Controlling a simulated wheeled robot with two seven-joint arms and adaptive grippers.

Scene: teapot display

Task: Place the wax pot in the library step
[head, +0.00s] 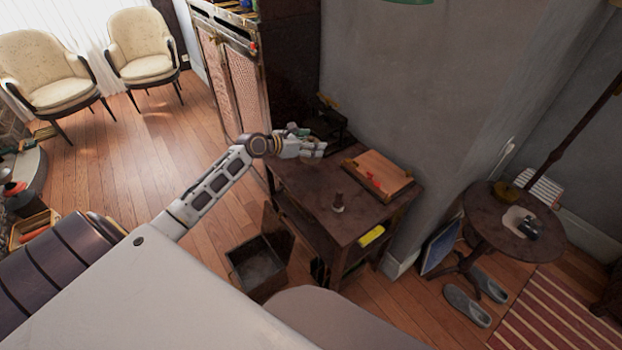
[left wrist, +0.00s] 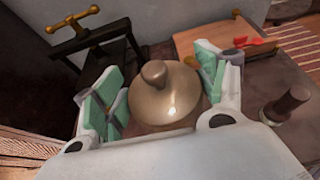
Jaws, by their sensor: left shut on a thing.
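My left gripper (head: 314,149) is over the dark wooden desk, near its back left corner. In the left wrist view its green-padded fingers (left wrist: 155,98) are on both sides of a round, brass-coloured pot with a knob on top (left wrist: 166,97), which looks like the wax pot. The gripper is shut on it. In the head view the pot is mostly hidden by the gripper, and I cannot tell whether it touches the desk. An open, dark box-like piece (head: 245,258) with a raised lid stands on the floor left of the desk; it may be the library step. My right gripper is not in view.
The desk (head: 330,218) also holds a dark-handled stamp (head: 338,203), a sloped wooden box (head: 368,178) with a red item, and a black press (left wrist: 95,60). A round table (head: 480,205) stands at right.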

